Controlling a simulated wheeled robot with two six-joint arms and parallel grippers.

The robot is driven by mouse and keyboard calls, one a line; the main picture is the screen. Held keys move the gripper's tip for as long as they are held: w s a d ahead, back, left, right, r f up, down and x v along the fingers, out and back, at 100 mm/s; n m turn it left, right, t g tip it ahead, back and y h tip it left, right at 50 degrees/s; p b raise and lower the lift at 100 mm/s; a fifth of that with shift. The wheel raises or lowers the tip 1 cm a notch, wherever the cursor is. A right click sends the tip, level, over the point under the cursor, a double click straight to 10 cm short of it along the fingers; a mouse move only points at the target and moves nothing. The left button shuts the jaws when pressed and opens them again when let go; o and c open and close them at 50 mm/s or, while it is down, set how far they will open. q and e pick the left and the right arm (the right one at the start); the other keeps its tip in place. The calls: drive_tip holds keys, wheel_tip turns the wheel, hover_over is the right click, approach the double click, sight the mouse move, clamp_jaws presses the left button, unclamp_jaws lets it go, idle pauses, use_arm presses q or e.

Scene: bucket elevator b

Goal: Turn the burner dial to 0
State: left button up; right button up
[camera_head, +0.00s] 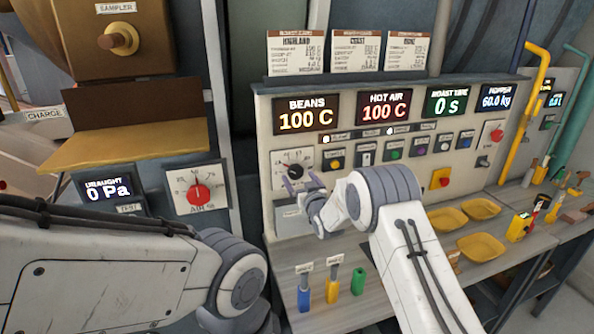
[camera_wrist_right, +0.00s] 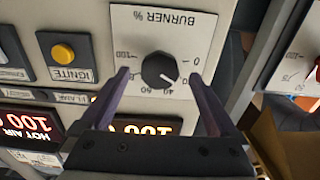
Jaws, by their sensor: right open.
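The burner dial (camera_head: 294,170) is a black round knob on a white plate on the control panel. It also shows in the right wrist view (camera_wrist_right: 159,69), upside down under the label BURNER %. Its white pointer mark points between the 40 mark and the partly hidden 20 mark. My right gripper (camera_wrist_right: 160,77) is open, with its two purple fingers on either side of the knob and a visible gap to it. In the head view the right gripper (camera_head: 299,184) is just in front of the dial. My left gripper is not in view; only its arm shows.
The ignite button (camera_wrist_right: 63,53) sits beside the burner plate. The red air dial (camera_head: 198,193) is on a separate panel to the left. Displays for beans (camera_head: 306,115) and hot air (camera_head: 384,107) both read 100 C. Yellow trays (camera_head: 480,247) and small tools stand on the bench.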

sight(295, 171)
drive_tip(key=shift+p+x, duration=0.4)
drive_tip(key=shift+x, duration=1)
drive_tip(key=c, duration=1.3)
drive_tip(key=shift+f+b, duration=0.15)
drive_tip(key=shift+b, duration=0.55)
drive_tip(key=shift+c, duration=0.2)
drive_tip(key=n+b, duration=0.7)
drive_tip(key=b, duration=0.6)
drive_tip(key=shift+n+b, duration=0.6)
drive_tip(key=shift+b, duration=0.35)
drive_tip(key=o, duration=1.3)
drive_tip(key=shift+o, duration=0.2)
